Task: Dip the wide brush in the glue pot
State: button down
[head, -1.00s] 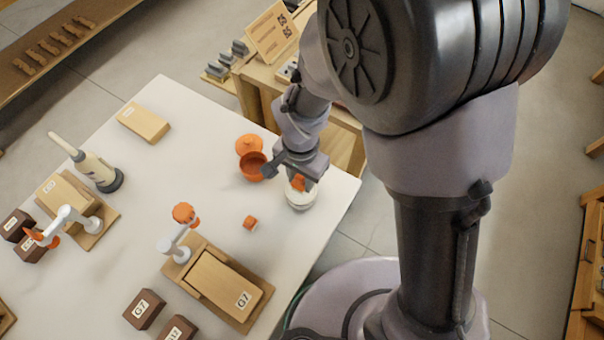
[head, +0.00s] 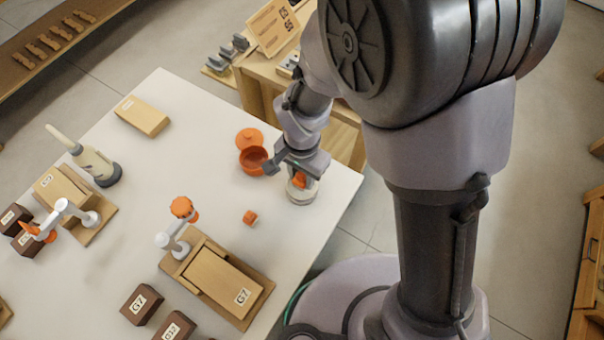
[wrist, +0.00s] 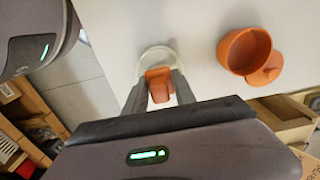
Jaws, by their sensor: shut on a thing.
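My gripper (head: 299,173) is shut on an orange block-like part (wrist: 158,86), which looks like the wide brush's handle. Its lower part and any bristles are hidden. Directly below is a round whitish cup (head: 301,196); its pale rim (wrist: 150,56) shows around the orange part in the wrist view. The orange part is at or inside the cup's mouth; I cannot tell how deep. An open orange pot (head: 254,162), which may be the glue pot, stands just left of the gripper in the head view and right of it in the wrist view (wrist: 240,54). Its orange lid (head: 249,136) lies beside it.
A small orange cube (head: 250,217) lies left of the cup. A wooden device labelled G7 (head: 222,280) and dark blocks (head: 141,304) stand at the front. A grey-and-cream tool (head: 97,165) and a wooden block (head: 142,116) are farther left. The white table's middle (head: 180,175) is clear.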

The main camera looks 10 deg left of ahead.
jog(key=shift+f+b, duration=0.55)
dwell(1.3)
notch_tip(320, 180, up, 7)
jog(key=p, duration=0.5)
jog(key=shift+r, duration=0.1)
jog(key=shift+w, duration=0.1)
dwell(0.4)
